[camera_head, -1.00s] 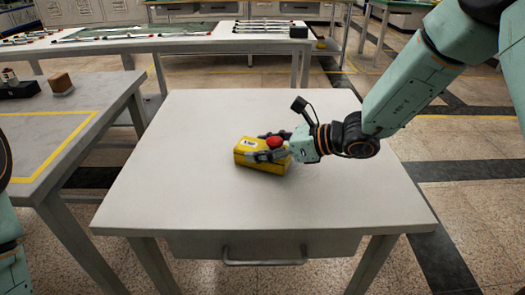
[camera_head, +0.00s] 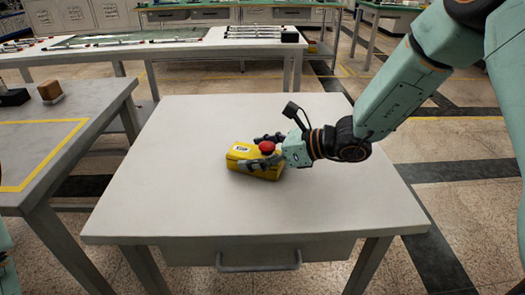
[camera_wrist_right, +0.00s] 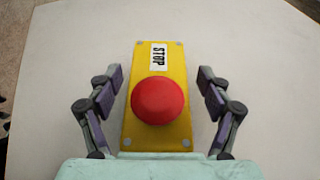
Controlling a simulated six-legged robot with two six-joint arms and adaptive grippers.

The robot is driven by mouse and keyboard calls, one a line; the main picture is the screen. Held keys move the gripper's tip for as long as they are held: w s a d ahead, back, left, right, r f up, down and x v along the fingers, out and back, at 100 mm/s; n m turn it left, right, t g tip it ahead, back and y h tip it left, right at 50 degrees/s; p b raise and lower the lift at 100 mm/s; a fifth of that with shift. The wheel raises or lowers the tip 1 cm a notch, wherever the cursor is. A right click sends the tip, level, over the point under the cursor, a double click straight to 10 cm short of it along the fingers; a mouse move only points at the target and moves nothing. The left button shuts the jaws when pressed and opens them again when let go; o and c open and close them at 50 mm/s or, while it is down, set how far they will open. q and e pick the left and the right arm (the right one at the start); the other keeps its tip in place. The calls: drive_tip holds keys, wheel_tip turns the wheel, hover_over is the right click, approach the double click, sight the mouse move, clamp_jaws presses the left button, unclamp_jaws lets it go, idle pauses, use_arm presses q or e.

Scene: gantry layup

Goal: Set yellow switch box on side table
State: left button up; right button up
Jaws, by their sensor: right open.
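The yellow switch box (camera_head: 243,163) has a red mushroom button on top and rests on the pale side table (camera_head: 330,210), near its middle. In the right wrist view the box (camera_wrist_right: 157,65) shows a white STOP label above the red button. My right gripper (camera_head: 264,152) is at the box from the right. Its fingers (camera_wrist_right: 158,85) stand open on both sides of the box, with a gap on each side in the right wrist view. In the head view the fingers partly cover the box. My left gripper is not in view.
A grey table (camera_head: 60,125) with a yellow outlined area stands at the left, holding a wooden block (camera_head: 50,91) and a dark item (camera_head: 13,97). A long bench (camera_head: 150,52) with rods stands behind. The side table's top is clear around the box.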

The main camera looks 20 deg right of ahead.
sight(278, 150)
drive_tip(key=shift+r, duration=0.3)
drive_tip(key=p+v, duration=0.5)
drive_tip(key=v, duration=0.5)
drive_tip(key=shift+s+r+p, duration=0.15)
drive_tip(key=shift+p, duration=0.15)
drive_tip(key=shift+s+d+r+p, duration=0.1)
drive_tip(key=shift+s+d+p, duration=0.5)
drive_tip(key=shift+d, duration=0.1)
drive_tip(key=shift+w, duration=0.1)
drive_tip(key=shift+b+x, duration=0.75)
drive_tip(key=shift+x, duration=0.05)
drive_tip(key=shift+b+x, duration=0.85)
drive_tip(key=shift+x, duration=0.35)
drive_tip(key=shift+b+x, duration=0.65)
drive_tip(key=shift+x, duration=0.55)
drive_tip(key=b+x, duration=0.2)
drive_tip(key=x, duration=0.3)
drive_tip(key=shift+w+a, duration=0.2)
drive_tip(key=shift+a, duration=0.05)
drive_tip(key=shift+f, duration=0.25)
